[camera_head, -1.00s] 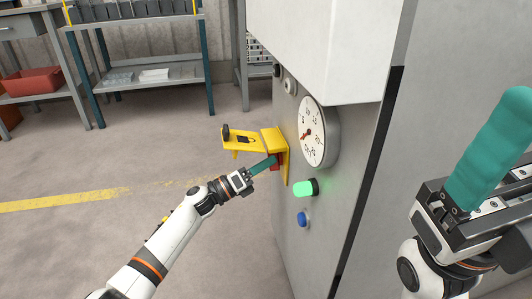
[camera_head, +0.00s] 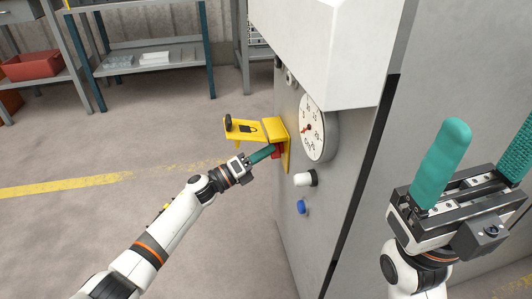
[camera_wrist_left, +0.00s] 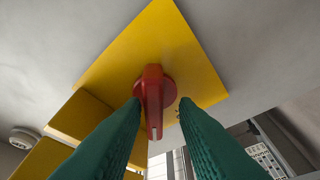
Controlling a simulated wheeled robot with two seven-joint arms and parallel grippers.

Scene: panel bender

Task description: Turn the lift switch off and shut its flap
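The red switch knob (camera_wrist_left: 153,95) sits on a yellow plate (camera_wrist_left: 190,50) on the machine's side. In the left wrist view its handle points down the picture. My left gripper (camera_head: 272,151) has its teal fingers on either side of the knob. In the wrist view the fingers (camera_wrist_left: 158,105) are apart, with a clear gap to the handle on the right and little or none on the left. The yellow flap (camera_head: 242,130) stands open, sticking out above the left gripper. The lamp (camera_head: 305,179) below the switch is white and unlit. My right gripper (camera_head: 485,165) is open and empty.
A round dial gauge (camera_head: 318,130) is right of the switch, and a blue button (camera_head: 302,207) is below the lamp. A white box-shaped housing (camera_head: 325,50) overhangs above. The floor on the left is clear up to the shelves (camera_head: 150,65).

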